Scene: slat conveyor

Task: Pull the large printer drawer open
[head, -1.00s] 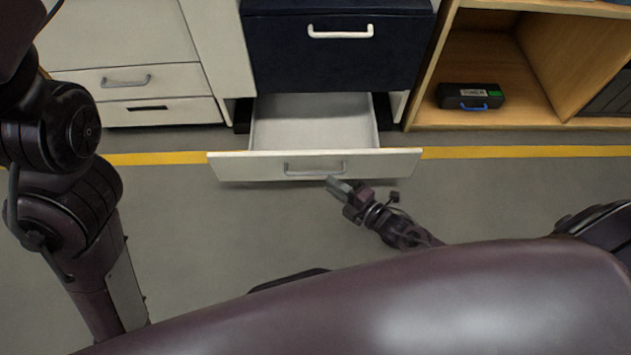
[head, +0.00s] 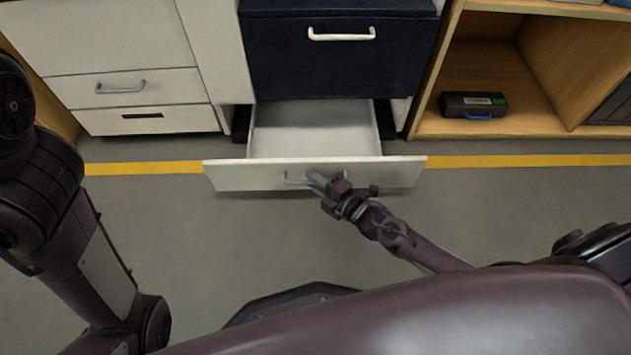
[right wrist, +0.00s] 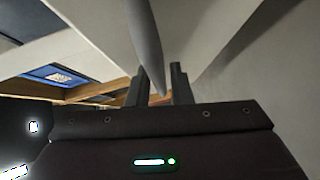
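The large printer drawer (head: 230,176) is a pale drawer pulled partway out below a dark blue unit, and its empty inside shows. Its grey bar handle (head: 297,181) is on the front, partly covered by my right gripper (head: 317,180). In the right wrist view, the handle bar (right wrist: 147,45) runs down between the two dark fingers of the right gripper (right wrist: 162,85). The fingers stand apart, with a small gap between bar and right finger. My left arm shows at the left, but its gripper is out of view.
A dark blue drawer front (head: 340,65) with a white handle sits above. White drawers (head: 140,90) stand at the left. A wooden shelf (head: 560,60) at the right holds a black case (head: 472,104). The floor before the drawer is clear, with a yellow line (head: 520,161).

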